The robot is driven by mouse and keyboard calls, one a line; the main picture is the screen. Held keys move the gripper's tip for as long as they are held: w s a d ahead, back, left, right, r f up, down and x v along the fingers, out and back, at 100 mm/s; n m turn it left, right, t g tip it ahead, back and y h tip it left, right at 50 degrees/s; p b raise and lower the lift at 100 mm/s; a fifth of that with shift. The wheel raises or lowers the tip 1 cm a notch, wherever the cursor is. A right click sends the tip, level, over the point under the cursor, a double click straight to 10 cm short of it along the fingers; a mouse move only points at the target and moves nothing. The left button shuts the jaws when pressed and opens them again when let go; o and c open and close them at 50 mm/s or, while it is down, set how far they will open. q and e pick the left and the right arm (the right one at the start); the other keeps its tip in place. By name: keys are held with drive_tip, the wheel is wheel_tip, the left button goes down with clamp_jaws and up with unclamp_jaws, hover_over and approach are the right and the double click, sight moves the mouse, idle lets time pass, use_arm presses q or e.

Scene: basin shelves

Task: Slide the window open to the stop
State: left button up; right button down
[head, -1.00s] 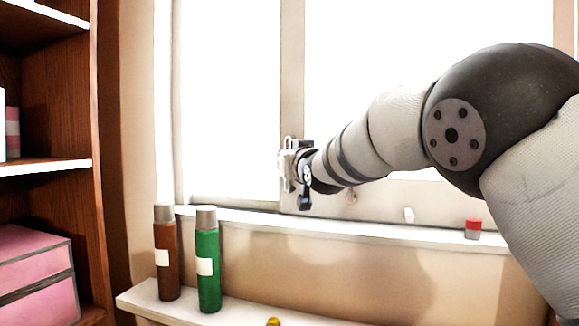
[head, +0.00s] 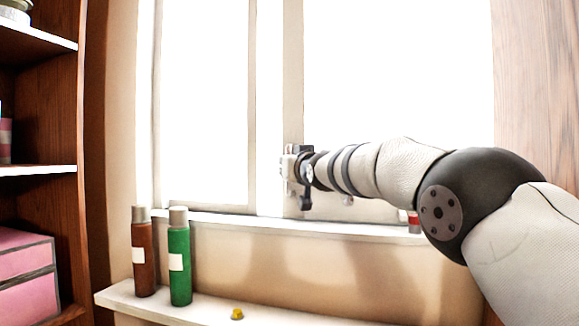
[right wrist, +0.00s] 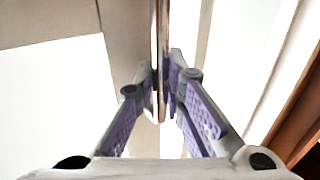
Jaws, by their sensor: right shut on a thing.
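The window has a pale sash upright (head: 293,75) in the middle, with bright glass to its right. A bright vertical strip shows between this upright and the thinner frame edge (head: 252,110) to its left. My right gripper (head: 289,165) is at the upright, low on the window. In the right wrist view, my right gripper (right wrist: 163,90) has its purple-padded fingers closed on both sides of a thin upright handle bar (right wrist: 160,40). The handle is mostly hidden in the head view. My left gripper is not in view.
A brown bottle (head: 143,265) and a green bottle (head: 180,270) stand on a low ledge (head: 215,316) with a small yellow thing (head: 237,313). A red-topped item (head: 414,220) is on the sill, partly behind my arm. Wooden shelves (head: 68,120) stand left, holding a pink box (head: 25,275).

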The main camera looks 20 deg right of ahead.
drive_tip(key=shift+f, duration=0.15)
drive_tip(key=c, duration=1.7)
unclamp_jaws()
drive_tip(key=shift+w, duration=0.2)
drive_tip(key=shift+o, duration=0.2)
drive_tip(key=shift+s, duration=0.15)
drive_tip(key=s, duration=0.7)
drive_tip(key=shift+s, duration=0.2)
